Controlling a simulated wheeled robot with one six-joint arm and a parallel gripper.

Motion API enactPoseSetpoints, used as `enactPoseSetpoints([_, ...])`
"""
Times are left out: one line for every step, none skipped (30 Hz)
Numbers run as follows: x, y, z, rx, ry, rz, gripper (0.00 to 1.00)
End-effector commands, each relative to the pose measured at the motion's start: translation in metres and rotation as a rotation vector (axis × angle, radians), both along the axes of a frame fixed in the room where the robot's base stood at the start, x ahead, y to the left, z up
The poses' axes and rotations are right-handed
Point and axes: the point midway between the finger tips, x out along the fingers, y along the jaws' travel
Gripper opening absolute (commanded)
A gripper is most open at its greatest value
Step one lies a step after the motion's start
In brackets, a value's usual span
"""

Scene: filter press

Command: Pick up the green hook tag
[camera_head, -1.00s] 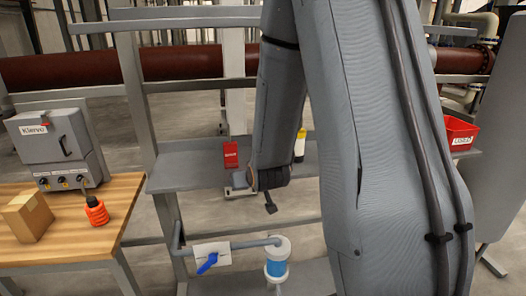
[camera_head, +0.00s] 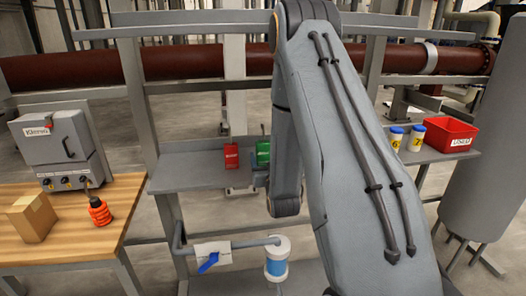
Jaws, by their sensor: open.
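The green hook tag (camera_head: 263,152) is upright at the back of the grey shelf, just left of my arm. Its right side is close to the arm's outline, and part of it may be hidden. My gripper (camera_head: 259,180) shows only as a small dark part beside the arm's wrist, a little below the green tag in the picture. It is open and appears apart from the tag. The fingertips are hard to make out.
A red tag (camera_head: 231,156) is close on the left of the green one. A blue-handled valve (camera_head: 209,262) is below. The left part of the grey shelf (camera_head: 190,175) is clear.

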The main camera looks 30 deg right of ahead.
Motion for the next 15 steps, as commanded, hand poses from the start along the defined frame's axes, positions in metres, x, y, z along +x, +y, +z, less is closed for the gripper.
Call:
enactPoseSetpoints([0.006,-0.002,0.001,0.0,0.0,0.0,0.62])
enactPoseSetpoints([0.01,-0.004,0.001,0.0,0.0,0.0,0.62])
enactPoseSetpoints([0.015,-0.005,0.0,0.0,0.0,0.0,0.62])
enactPoseSetpoints([0.018,-0.006,0.0,0.0,0.0,0.0,0.62])
enactPoseSetpoints([0.023,-0.008,0.0,0.0,-0.001,0.0,0.62])
enactPoseSetpoints([0.027,-0.009,-0.001,0.0,-0.001,0.0,0.62])
enactPoseSetpoints([0.03,-0.01,-0.001,0.0,-0.001,0.0,0.62])
enactPoseSetpoints([0.033,-0.01,-0.001,0.0,0.0,0.0,0.62])
enactPoseSetpoints([0.035,-0.011,-0.001,0.0,0.0,0.0,0.62])
enactPoseSetpoints([0.036,-0.011,-0.002,0.0,0.0,0.0,0.62])
enactPoseSetpoints([0.037,-0.011,-0.002,0.0,0.0,0.0,0.62])
enactPoseSetpoints([0.038,-0.012,-0.002,0.0,0.0,0.0,0.62])
enactPoseSetpoints([0.038,-0.012,-0.002,0.0,0.0,0.0,0.62])
enactPoseSetpoints([0.038,-0.012,-0.002,0.0,0.0,0.0,0.62])
enactPoseSetpoints([0.037,-0.012,-0.002,0.0,0.001,0.0,0.62])
